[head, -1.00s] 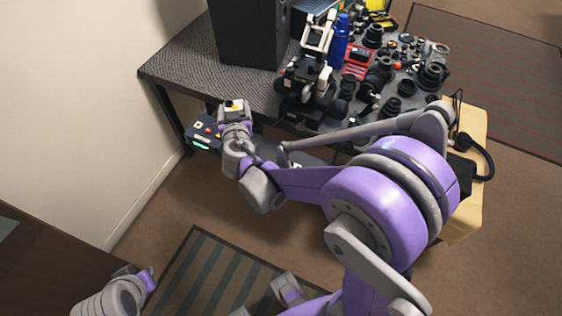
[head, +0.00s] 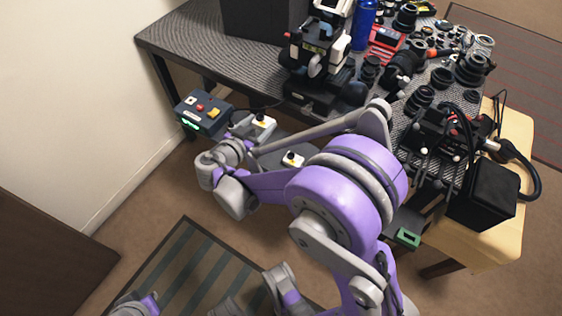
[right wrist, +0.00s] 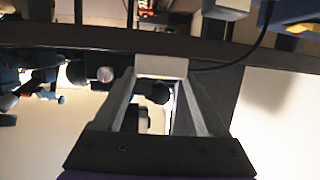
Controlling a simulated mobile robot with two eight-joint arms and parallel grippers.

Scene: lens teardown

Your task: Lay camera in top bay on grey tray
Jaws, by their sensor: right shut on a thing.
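The held camera is just right of the dark control box, over or close to the grey tray (head: 284,147). My arm covers much of the tray, so I cannot tell whether the camera touches it or which bay is under it. A second white-and-yellow camera (head: 292,160) sits at the tray's nearer part. My left gripper is not recognisable in view.
The dark control box (head: 203,113) with coloured buttons is left of the tray. The patterned table (head: 190,42) behind carries a black stand (head: 315,75), a blue bottle (head: 363,25) and several lenses.

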